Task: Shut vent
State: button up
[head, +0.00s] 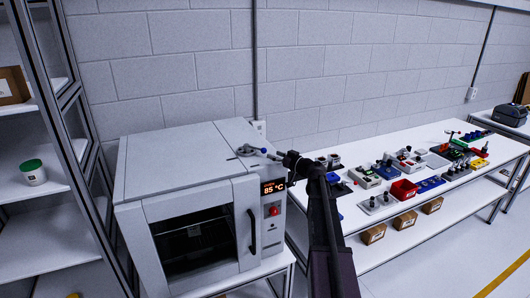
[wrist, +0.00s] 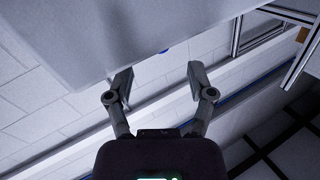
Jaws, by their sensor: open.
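The grey oven (head: 165,165) stands at the left in the head view, its front door closed and its display reading 85 °C. On its top near the right edge is a small metal vent fitting (head: 244,150) with a blue knob (head: 263,150). My gripper (head: 274,156) is beside the knob, at the oven's upper right edge. In the wrist view my gripper (wrist: 159,74) is open and empty, with a bit of blue (wrist: 165,51) beyond and between its fingertips, partly hidden by the oven's pale panel (wrist: 80,35). I cannot tell the vent's setting.
A white bench (head: 350,215) with trays, a red bin (head: 404,190) and small parts is to the right. A shelf rack with a green-lidded jar (head: 33,172) is at the left.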

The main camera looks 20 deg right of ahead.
aim_at(265, 149)
jog(key=shift+x, duration=2.8)
grip_shut()
